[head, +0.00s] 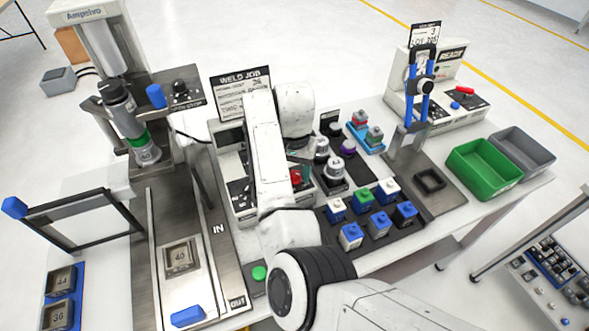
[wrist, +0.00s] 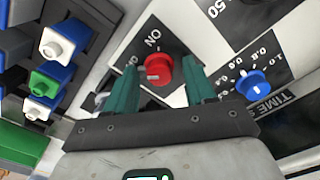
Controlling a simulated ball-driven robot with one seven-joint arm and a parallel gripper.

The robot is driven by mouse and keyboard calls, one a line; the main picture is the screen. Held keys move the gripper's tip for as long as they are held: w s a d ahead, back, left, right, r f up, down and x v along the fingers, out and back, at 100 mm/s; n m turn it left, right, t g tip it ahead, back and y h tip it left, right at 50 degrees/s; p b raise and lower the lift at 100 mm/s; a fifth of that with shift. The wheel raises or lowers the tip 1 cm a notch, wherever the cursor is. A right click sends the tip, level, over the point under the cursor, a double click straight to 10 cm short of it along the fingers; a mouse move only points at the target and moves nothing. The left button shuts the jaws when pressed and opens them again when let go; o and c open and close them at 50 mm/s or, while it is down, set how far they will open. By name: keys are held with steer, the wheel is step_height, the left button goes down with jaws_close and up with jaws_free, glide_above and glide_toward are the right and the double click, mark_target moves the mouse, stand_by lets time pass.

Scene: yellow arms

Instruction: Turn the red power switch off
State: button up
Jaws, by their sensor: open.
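The red power switch (wrist: 158,70) is a round red knob on a white panel with a black plate in the wrist view. An "ON" label is beside it, and a second label is partly hidden behind the left finger. A short pale mark shows on the knob; its exact setting is hard to tell. My gripper (wrist: 160,67) is open, with one green finger on each side of the knob. I cannot tell whether either finger touches it. In the head view the red switch (head: 296,177) shows beside my white arm, which hides most of the gripper.
A blue dial (wrist: 256,86) is on the same panel, right of my right finger. Blue, green and white blocks (head: 362,203) stand on a dark rack close by. A green bin (head: 480,168) and a grey bin (head: 523,148) are at the right. A press stands at the left.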

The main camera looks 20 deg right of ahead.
steer(key=shift+r, duration=0.1)
step_height(320, 180, up, 11)
steer(key=shift+f+b, duration=0.2)
steer(key=shift+b, duration=0.15)
stand_by(0.5)
